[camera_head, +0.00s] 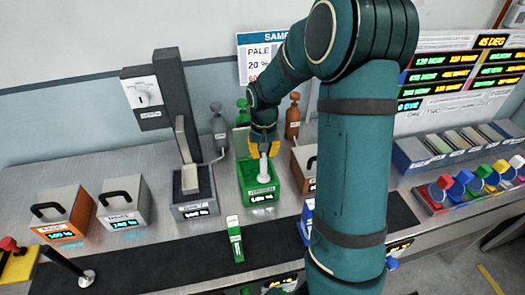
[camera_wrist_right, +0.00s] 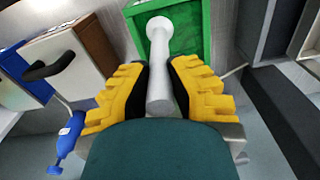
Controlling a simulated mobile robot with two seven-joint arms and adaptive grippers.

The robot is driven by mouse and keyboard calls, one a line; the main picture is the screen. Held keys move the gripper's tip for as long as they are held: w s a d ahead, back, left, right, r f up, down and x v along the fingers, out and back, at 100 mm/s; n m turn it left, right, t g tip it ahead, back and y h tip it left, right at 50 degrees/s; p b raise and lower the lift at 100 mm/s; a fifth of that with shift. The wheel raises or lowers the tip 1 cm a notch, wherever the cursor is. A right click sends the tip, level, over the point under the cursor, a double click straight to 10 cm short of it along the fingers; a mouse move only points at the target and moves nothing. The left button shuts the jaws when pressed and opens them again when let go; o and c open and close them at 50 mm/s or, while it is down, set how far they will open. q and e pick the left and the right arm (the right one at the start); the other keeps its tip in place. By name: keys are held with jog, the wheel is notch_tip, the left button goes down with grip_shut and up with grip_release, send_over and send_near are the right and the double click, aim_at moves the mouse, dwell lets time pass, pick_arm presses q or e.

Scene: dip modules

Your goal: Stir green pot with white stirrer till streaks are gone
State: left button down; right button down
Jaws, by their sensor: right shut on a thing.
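The green pot (camera_head: 250,190) stands on the metal bench in the middle of the head view, with a lit display on its front. The white stirrer (camera_head: 264,168) is upright at the pot, below my right gripper (camera_head: 263,143). In the right wrist view, my right gripper's yellow fingers (camera_wrist_right: 158,95) are shut on the stirrer's shaft (camera_wrist_right: 160,65). The stirrer's round end points toward the green pot (camera_wrist_right: 197,28). My left gripper is not in view.
A grey station (camera_head: 193,190) stands left of the pot. Lidded boxes, orange (camera_head: 62,212) and white (camera_head: 123,205), sit further left. A green-white card (camera_head: 234,238) lies in front. Bottles stand behind the pot. My right arm hides much of the bench at right.

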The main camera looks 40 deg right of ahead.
jog(key=shift+w, duration=0.1)
jog(key=shift+w+d, duration=0.4)
jog(key=shift+w, duration=0.35)
jog(key=shift+w+d, duration=0.45)
jog(key=shift+w, duration=0.3)
jog(key=shift+w+d, duration=0.4)
jog(key=shift+w, duration=0.35)
jog(key=shift+a, duration=0.1)
jog(key=a, duration=0.1)
jog(key=w+a, duration=0.1)
jog(key=shift+w+a+p, duration=0.25)
jog(key=shift+a+p, duration=0.1)
jog(key=shift+p, duration=0.05)
jog(key=shift+s, duration=0.15)
jog(key=shift+s+a, duration=0.4)
jog(key=shift+s, duration=0.3)
jog(key=shift+s+a, duration=0.4)
jog(key=shift+s, duration=0.35)
jog(key=shift+s+a, duration=0.4)
jog(key=shift+s, duration=0.3)
jog(key=shift+d, duration=0.1)
